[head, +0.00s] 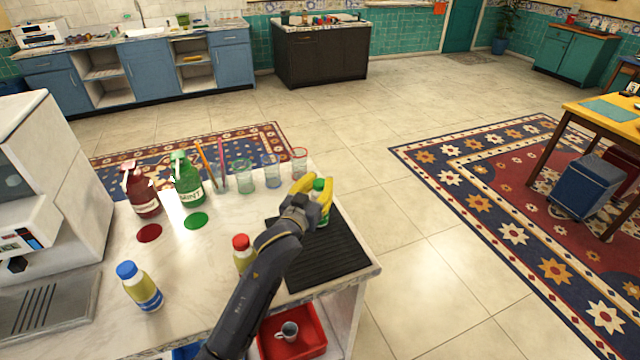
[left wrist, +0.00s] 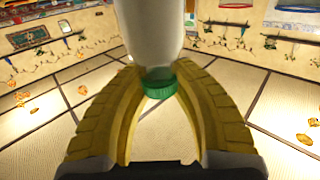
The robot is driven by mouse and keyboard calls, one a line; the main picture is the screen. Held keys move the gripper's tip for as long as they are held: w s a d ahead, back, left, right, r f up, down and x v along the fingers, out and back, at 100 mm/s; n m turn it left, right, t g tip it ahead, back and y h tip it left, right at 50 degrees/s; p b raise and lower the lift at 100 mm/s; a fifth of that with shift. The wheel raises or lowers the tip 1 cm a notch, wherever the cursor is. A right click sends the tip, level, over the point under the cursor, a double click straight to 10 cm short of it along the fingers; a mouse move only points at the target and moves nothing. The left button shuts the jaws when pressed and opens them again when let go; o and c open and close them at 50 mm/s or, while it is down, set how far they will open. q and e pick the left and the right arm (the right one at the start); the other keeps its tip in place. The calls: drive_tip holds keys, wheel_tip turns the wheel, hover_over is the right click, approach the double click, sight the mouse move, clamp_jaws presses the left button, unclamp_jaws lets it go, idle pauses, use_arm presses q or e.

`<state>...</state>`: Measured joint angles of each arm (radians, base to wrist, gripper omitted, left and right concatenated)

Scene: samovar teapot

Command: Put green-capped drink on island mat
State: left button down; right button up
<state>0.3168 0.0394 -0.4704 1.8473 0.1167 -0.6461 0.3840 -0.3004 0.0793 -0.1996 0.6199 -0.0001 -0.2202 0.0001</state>
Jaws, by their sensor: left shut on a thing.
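The green-capped drink (head: 320,200) is between the yellow fingers of my left gripper (head: 311,187), over the far part of the black island mat (head: 330,258). In the left wrist view the fingers (left wrist: 163,92) close on the drink's neck, around its green cap (left wrist: 160,86), with its pale body (left wrist: 150,32) beyond. My gripper and arm partly cover the bottle in the head view, and I cannot tell whether its base touches the mat. My right gripper is not in view.
A red-capped bottle (head: 242,252) stands beside my left arm, and a blue-capped bottle (head: 140,287) stands further left. Several glasses (head: 245,172), a green mint bottle (head: 187,181) and a red bottle (head: 141,190) line the far edge. The mat's near part is clear.

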use_arm(q)
drive_tip(key=shift+f, duration=0.1)
drive_tip(key=c, duration=1.2)
unclamp_jaws()
drive_tip(key=shift+o, duration=0.2)
drive_tip(key=shift+s, duration=0.1)
drive_tip(key=v, duration=1.2)
